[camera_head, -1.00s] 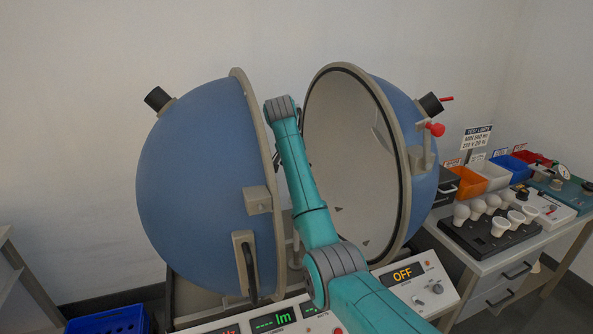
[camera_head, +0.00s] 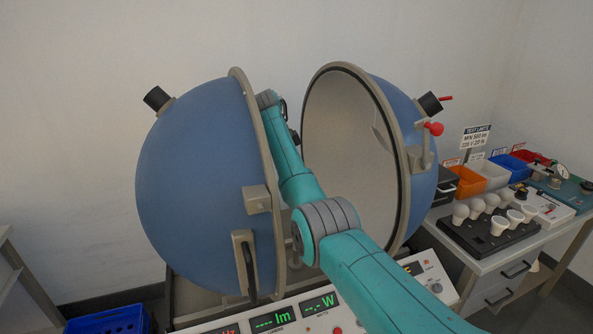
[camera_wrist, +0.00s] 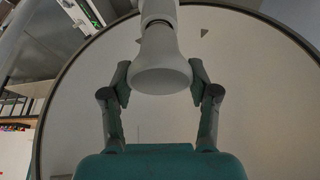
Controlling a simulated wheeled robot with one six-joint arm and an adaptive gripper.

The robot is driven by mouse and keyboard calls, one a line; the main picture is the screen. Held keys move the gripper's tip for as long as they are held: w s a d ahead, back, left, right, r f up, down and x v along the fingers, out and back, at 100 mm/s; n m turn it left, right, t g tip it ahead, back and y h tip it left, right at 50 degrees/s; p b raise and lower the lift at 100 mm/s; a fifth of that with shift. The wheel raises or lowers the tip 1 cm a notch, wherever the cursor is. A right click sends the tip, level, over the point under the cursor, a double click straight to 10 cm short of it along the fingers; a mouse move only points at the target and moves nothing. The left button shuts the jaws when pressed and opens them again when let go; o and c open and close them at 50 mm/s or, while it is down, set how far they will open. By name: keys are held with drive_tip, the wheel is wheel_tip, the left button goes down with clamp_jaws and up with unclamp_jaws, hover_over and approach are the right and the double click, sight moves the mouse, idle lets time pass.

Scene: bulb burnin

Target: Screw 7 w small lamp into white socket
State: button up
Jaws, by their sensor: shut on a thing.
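A white lamp (camera_wrist: 160,66) with a wide, flared round end is held in my gripper (camera_wrist: 160,80) in the wrist view. The fingers press on both sides of its wide end. The lamp's narrow end points up in the picture, toward a white cylindrical piece (camera_wrist: 158,9) at the top edge, which looks like the white socket. The two are in line and seem to meet; I cannot tell whether the thread is engaged. In the head view my gripper, the lamp and the socket are hidden inside the open sphere, behind the left half's rim.
The blue sphere's left half (camera_head: 195,195) and right half (camera_head: 415,120) stand close on both sides of my arm. A control panel (camera_head: 275,325) is in front. At right, a black tray (camera_head: 480,240) of several lamps and coloured bins (camera_head: 468,182) stand on a bench.

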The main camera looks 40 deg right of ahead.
drive_tip(key=o, duration=1)
drive_tip(key=shift+d+f, duration=0.1)
drive_tip(key=shift+f, duration=0.05)
drive_tip(key=shift+o, duration=0.2)
drive_tip(key=n+t, duration=0.1)
drive_tip(key=n, duration=0.2)
drive_tip(key=n+t, duration=0.1)
drive_tip(key=n, duration=0.2)
drive_tip(key=shift+w+h, duration=0.1)
drive_tip(key=shift+h, duration=0.2)
drive_tip(key=n+t, duration=0.1)
drive_tip(key=n, duration=0.2)
drive_tip(key=n+t, duration=0.1)
drive_tip(key=n, duration=0.1)
drive_tip(key=shift+n+y, duration=0.4)
drive_tip(key=n+t+y, duration=0.1)
drive_tip(key=n, duration=0.2)
drive_tip(key=n+t, duration=0.1)
drive_tip(key=n, duration=0.2)
drive_tip(key=shift+w+y, duration=0.2)
drive_tip(key=shift+y, duration=0.2)
drive_tip(key=n, duration=0.1)
drive_tip(key=n+y, duration=0.1)
drive_tip(key=n, duration=0.1)
drive_tip(key=n+y, duration=0.1)
drive_tip(key=n, duration=0.1)
drive_tip(key=shift+w+a, duration=0.1)
drive_tip(key=shift+a, duration=0.2)
